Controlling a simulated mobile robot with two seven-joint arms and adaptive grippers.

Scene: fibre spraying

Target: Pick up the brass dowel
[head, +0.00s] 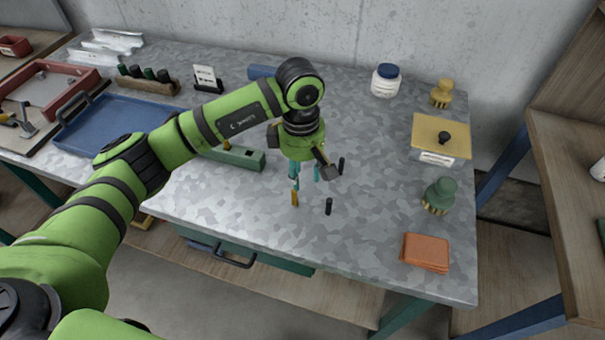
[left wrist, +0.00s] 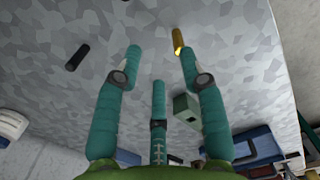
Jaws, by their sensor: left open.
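The brass dowel (head: 295,199) stands upright on the grey mottled table, just in front of my left gripper in the head view. In the left wrist view the brass dowel (left wrist: 178,40) appears beside the tip of the right-hand finger; whether they touch I cannot tell. My left gripper (head: 304,176) points down over the table with its teal fingers spread. It is open and empty, and the fingers also show in the left wrist view (left wrist: 160,62). My right gripper is not in view.
Two black dowels stand close by, one front right (head: 329,206) and one behind (head: 341,165). A green block (head: 240,157) lies left of the gripper. A blue tray (head: 110,125) is further left. Orange cloths (head: 426,252) and a green-topped brush (head: 439,194) are at the right.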

